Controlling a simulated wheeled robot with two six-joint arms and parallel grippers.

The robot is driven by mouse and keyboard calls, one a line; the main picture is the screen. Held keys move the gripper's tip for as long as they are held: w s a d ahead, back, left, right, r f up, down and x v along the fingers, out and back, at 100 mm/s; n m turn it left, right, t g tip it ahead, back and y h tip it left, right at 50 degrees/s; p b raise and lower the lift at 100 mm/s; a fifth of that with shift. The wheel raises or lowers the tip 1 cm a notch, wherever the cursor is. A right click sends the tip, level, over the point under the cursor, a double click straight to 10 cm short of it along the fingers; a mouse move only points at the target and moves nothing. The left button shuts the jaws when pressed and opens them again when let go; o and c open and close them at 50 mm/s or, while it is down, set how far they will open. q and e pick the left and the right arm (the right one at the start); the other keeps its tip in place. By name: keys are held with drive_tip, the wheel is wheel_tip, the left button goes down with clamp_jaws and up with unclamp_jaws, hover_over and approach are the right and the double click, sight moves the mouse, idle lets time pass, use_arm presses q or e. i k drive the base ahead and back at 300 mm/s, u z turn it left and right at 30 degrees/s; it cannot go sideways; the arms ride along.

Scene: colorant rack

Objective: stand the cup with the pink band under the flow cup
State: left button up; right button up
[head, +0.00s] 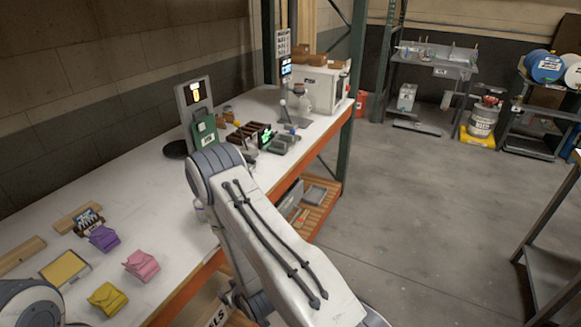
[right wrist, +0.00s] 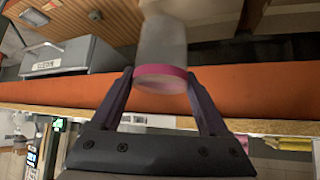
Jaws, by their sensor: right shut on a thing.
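The cup with the pink band (right wrist: 162,45) is between the fingers of my right gripper (right wrist: 160,78) in the right wrist view. The fingers are shut on it at the pink band. The cup is pale and translucent, and its far end is blurred at the top of that view. In the head view my right arm covers most of the gripper, and I cannot make out the cup there. What looks like the flow cup (head: 299,88) is a small grey cup on a stand at the far end of the bench. My left gripper is out of view.
The white bench (head: 150,215) has an orange front edge, close to the held cup in the wrist view. A green device (head: 205,130), dark racks (head: 245,132) and a white box (head: 318,88) stand on the bench. Purple, pink and yellow packets lie near.

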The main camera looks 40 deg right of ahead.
sight(298, 121)
drive_tip(key=z, duration=2.4)
drive_tip(key=i, duration=3.8)
drive_tip(key=u, duration=2.5)
